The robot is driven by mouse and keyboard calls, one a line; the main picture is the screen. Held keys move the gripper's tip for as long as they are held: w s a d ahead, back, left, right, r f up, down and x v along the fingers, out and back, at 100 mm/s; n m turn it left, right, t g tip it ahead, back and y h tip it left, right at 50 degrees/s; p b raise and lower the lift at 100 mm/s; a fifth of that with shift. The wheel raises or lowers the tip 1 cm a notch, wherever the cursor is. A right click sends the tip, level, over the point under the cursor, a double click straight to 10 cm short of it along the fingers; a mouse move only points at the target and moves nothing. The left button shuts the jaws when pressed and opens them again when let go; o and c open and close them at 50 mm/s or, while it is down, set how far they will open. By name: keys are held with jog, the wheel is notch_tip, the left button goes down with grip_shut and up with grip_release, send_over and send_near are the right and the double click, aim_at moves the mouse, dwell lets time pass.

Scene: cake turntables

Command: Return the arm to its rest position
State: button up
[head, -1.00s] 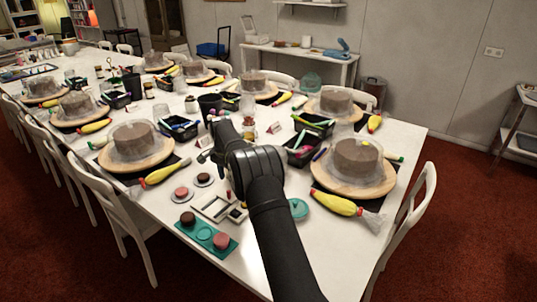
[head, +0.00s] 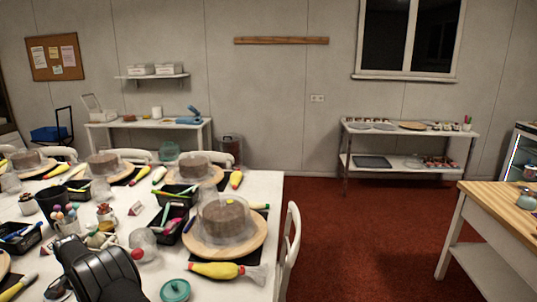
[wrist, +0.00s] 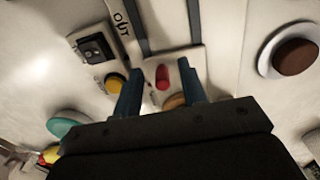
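My gripper (wrist: 160,84) shows in the wrist view with its two blue fingers apart and nothing held between them. Below and beyond the fingers lie a small red piece (wrist: 162,77) and a round orange-brown piece (wrist: 175,102) on a white surface. My black arm (head: 100,272) reaches in at the lower left of the head view, over the white table (head: 262,190); the gripper itself cannot be made out there.
A chocolate cake (head: 224,216) under a clear cover stands on a round wooden turntable (head: 256,236). A yellow piping bag (head: 214,270) and a teal lidded pot (head: 175,290) are near it. A wooden-topped table (head: 480,196) stands right; red floor between is clear.

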jog(key=shift+w, duration=0.25)
jog(key=r, duration=0.6)
jog(key=shift+w+r, duration=0.25)
jog(key=shift+w, duration=0.15)
jog(key=f, duration=0.6)
jog(key=shift+s+f, duration=0.3)
jog(key=s, duration=0.9)
jog(key=shift+r, duration=0.1)
notch_tip(320, 180, up, 9)
jog(key=n, duration=0.1)
jog(key=shift+d+r, duration=0.15)
jog(key=shift+d, duration=0.25)
jog(key=shift+w, duration=0.1)
